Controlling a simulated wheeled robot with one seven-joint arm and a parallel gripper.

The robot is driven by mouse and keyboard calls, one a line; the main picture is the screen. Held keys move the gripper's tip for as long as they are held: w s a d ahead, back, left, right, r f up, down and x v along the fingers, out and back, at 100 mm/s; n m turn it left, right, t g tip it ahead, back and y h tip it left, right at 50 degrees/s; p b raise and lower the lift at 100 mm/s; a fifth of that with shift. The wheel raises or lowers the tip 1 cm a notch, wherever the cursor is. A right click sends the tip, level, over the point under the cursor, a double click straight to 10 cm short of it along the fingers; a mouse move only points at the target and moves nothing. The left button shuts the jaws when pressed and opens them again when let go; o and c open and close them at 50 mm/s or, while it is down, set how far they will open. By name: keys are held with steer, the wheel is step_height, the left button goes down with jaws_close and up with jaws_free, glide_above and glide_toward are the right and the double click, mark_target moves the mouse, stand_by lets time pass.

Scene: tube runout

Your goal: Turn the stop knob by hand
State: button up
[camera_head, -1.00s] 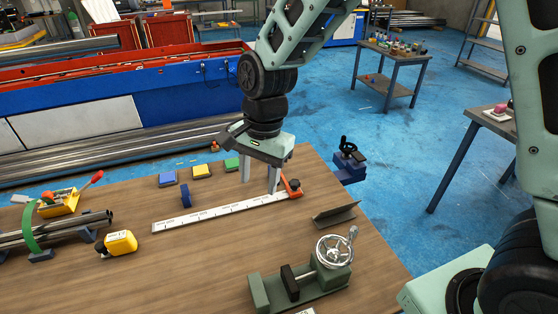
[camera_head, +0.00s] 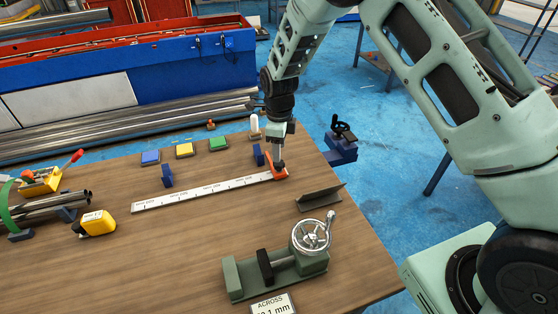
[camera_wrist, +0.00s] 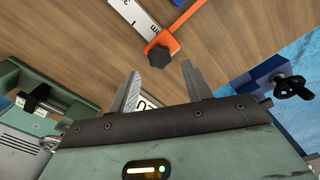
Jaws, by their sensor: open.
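The orange stop (camera_head: 280,174) sits at the right end of the white ruler (camera_head: 205,194) on the wooden table. In the wrist view the orange stop (camera_wrist: 183,35) carries a dark lobed knob (camera_wrist: 158,57). My gripper (camera_head: 279,163) is directly above the stop in the head view and hides the knob there. In the wrist view my gripper (camera_wrist: 161,75) is open, with one finger on each side of the knob's line. The knob appears just beyond the fingertips; I see no contact.
A blue upright block (camera_head: 259,155) stands close left of the stop. An angled metal piece (camera_head: 319,197) and a green vise with a handwheel (camera_head: 310,236) stand nearer. A blue fixture with a black handwheel (camera_head: 341,140) is beyond the right edge.

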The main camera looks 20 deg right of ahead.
mark_target(279, 166)
step_height(279, 166, down, 4)
steer(key=b, duration=0.2)
steer(key=shift+f+b, duration=0.25)
steer(key=shift+b, duration=0.1)
steer(key=shift+r, duration=0.1)
steer(key=c, duration=0.8)
